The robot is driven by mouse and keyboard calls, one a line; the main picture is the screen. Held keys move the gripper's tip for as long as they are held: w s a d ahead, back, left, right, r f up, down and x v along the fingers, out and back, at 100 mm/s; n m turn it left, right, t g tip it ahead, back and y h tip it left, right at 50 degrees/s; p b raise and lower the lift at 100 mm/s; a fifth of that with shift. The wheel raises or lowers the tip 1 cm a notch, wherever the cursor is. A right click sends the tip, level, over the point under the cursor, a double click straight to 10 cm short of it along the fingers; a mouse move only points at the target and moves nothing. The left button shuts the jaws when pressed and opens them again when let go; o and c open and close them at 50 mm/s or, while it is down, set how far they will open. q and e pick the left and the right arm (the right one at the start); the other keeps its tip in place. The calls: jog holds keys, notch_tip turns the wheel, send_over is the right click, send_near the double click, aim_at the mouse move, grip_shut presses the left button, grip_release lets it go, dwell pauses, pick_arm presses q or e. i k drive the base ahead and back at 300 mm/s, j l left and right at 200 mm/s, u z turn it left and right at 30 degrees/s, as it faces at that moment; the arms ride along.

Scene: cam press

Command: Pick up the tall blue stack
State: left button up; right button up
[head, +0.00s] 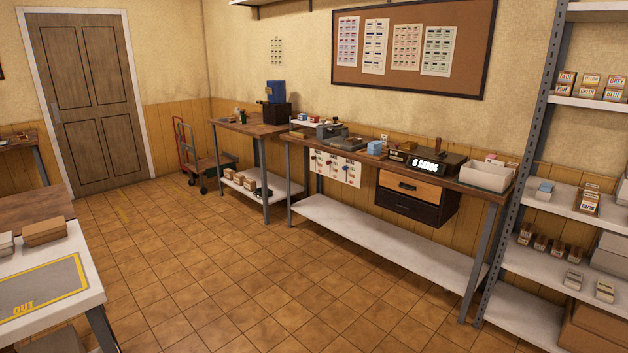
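A small light-blue block or stack (375,148) stands on the long workbench (462,187), left of the black device with the lit "0 CARDS" display (427,163). A taller dark-blue object (276,91) stands on or behind a black box (275,113) on the bench further back. A small light-blue and white item (544,190) sits on the right shelf rack. All are too small to tell whether they are stacks of cards. Neither of my grippers is in view.
A white bin (487,176) stands at the workbench's right end. The metal shelf rack (528,130) with boxes is at right. A white table (95,290) with an "OUT" mat (50,287) is at left. A hand truck (187,150) stands far back. The tiled floor between is clear.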

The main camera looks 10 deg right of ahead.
aim_at(375, 148)
jog(key=i+l+z, duration=0.25)
jog(key=i, duration=0.85)
jog(key=i+z, duration=0.3)
jog(key=i, duration=0.85)
